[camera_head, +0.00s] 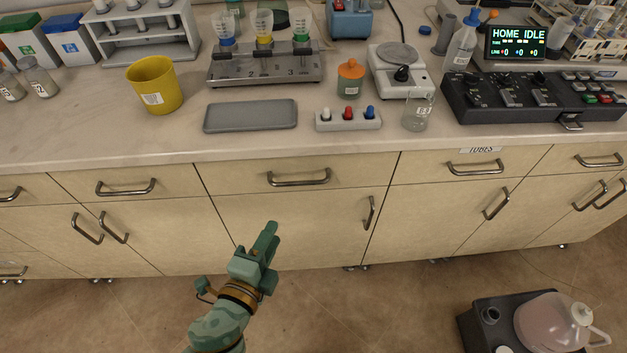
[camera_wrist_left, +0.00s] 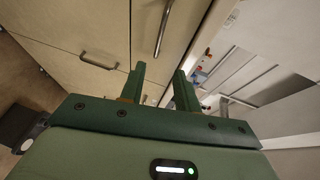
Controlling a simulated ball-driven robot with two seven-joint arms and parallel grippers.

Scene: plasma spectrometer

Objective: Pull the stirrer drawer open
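The drawer fronts under the bench are all shut. The middle drawer (camera_head: 240,180) has a grey bar handle (camera_head: 298,178); no stirrer label is readable on any front, so I cannot confirm which is the stirrer drawer. My left gripper (camera_head: 268,238) is in front of and below the middle drawer, apart from its handle. In the left wrist view its two fingers (camera_wrist_left: 158,88) are spread with nothing between them. A bar handle (camera_wrist_left: 163,28) shows beyond the fingertips, and a second handle (camera_wrist_left: 100,62) lies to the left. My right gripper is not in view.
A drawer to the right carries a label reading TUBES (camera_head: 480,150). The bench top holds a grey tray (camera_head: 250,116), a yellow cup (camera_head: 155,84) and a white round-plate device (camera_head: 397,68). A dark unit with a pink-filled jug (camera_head: 550,322) stands on the floor at right.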

